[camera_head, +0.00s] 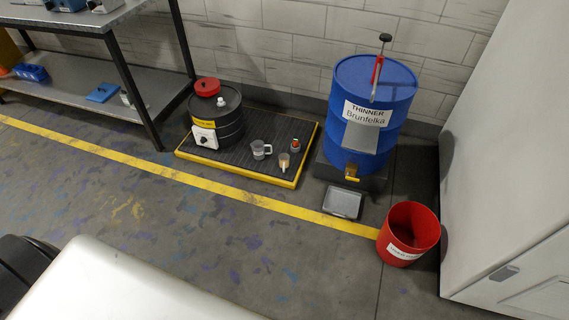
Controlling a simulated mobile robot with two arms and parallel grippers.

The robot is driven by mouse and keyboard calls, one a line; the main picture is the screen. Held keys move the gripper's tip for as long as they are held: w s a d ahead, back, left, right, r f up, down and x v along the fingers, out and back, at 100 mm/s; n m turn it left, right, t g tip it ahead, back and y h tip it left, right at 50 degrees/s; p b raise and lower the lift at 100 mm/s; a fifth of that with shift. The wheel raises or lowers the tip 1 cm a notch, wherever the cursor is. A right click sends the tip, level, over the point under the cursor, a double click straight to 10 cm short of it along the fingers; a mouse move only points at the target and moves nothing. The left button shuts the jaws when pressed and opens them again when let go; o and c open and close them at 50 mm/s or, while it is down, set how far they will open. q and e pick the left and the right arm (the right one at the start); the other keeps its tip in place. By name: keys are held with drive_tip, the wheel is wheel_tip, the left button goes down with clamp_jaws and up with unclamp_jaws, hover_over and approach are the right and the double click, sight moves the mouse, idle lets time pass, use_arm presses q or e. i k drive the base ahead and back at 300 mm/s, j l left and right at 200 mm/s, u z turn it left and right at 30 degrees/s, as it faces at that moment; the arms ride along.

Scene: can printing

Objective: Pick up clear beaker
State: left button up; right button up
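A clear beaker (259,150) with a handle on its right side stands upright on the black grated spill pallet (225,164) with a yellow rim. It is small in the view and its contents cannot be made out. Neither of my grippers shows in the head view.
On the pallet, a black drum (222,127) stands left of the beaker; a small tan-filled cup (284,161) and a red-topped container (295,145) stand right. A blue thinner drum (372,95), grey tray (342,202) and red bin (409,234) are further right. A metal shelf (110,90) stands left.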

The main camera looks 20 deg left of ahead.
sight(283, 159)
drive_tip(key=i+j+z, duration=0.2)
drive_tip(key=i+j, duration=0.4)
drive_tip(key=i, duration=0.25)
drive_tip(key=i+j+z, duration=0.15)
drive_tip(key=i+j, duration=0.6)
